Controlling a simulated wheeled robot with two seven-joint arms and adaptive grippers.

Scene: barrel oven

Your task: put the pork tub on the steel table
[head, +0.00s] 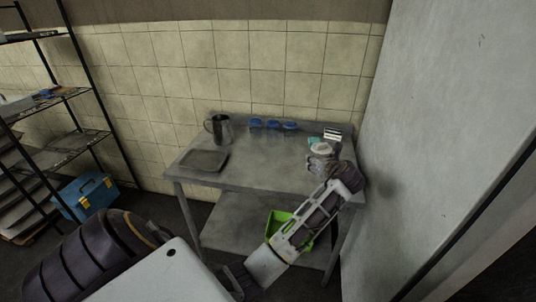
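The steel table (240,178) stands against the tiled wall. A small pale tub (322,148), which seems to be the pork tub, shows at the right end of the table, and its label cannot be read. My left gripper (319,162) is at this tub and appears shut on it. The fingers and wrist hide its lower part, so I cannot tell whether it touches the tabletop. My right gripper is not in view.
A metal jug (219,128), a dark flat tray (204,160) and several blue-topped containers (272,124) stand on the table. The table's middle is clear. A green crate (280,220) is on the lower shelf. A pale wall panel (430,130) rises close at right.

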